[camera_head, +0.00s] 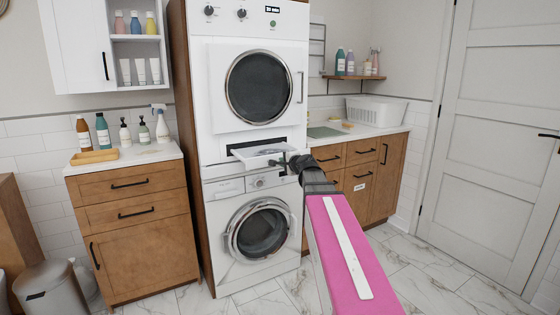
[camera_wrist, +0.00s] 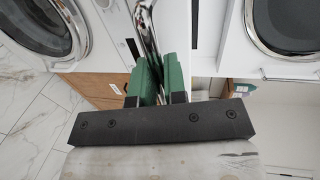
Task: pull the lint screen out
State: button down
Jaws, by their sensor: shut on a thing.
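The lint screen (camera_head: 262,151) is a pale, flat panel. It juts out of a dark slot (camera_head: 257,142) in the white stacked unit, below the upper round door. My gripper (camera_head: 286,163) is at the screen's right front edge in the head view. In the wrist view my gripper's green fingers (camera_wrist: 157,75) are closed on a shiny metal bar-like part of the lint screen (camera_wrist: 146,30). The fingers hide where they touch it. How deep the screen still sits in the slot cannot be told.
The upper dryer (camera_head: 258,86) and the lower washer (camera_head: 259,232) have shut round doors. Wooden cabinets stand left (camera_head: 135,222) and right (camera_head: 362,175) of the unit, with bottles and a white basket (camera_head: 375,110) on top. Marble floor (camera_head: 405,258) is open in front. A white door (camera_head: 495,140) is at right.

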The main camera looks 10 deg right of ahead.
jog(key=shift+s, duration=0.1)
jog(key=c, duration=1.2)
grip_release()
jog(key=shift+s, duration=0.1)
jog(key=v, duration=1)
jog(key=shift+s, duration=0.3)
jog(key=shift+d, duration=0.1)
jog(key=s+a+f+n+g, duration=0.2)
jog(key=f+n+g, duration=0.1)
jog(key=f, duration=0.4)
jog(key=s+a+f+n+g, duration=0.2)
jog(key=a+f, duration=0.1)
jog(key=f, duration=0.5)
jog(key=s+a+f+n+g, duration=0.2)
jog(key=f+n+g, duration=0.1)
jog(key=f, duration=0.4)
jog(key=s+f+n+g+h, duration=0.4)
jog(key=s+f+n+g, duration=0.2)
jog(key=s+f, duration=0.6)
notch_tip(320, 180, down, 4)
jog(key=shift+s+a+r+g+h, duration=0.1)
jog(key=shift+s+a+g+h, duration=0.2)
jog(key=shift+a+g+h, duration=0.1)
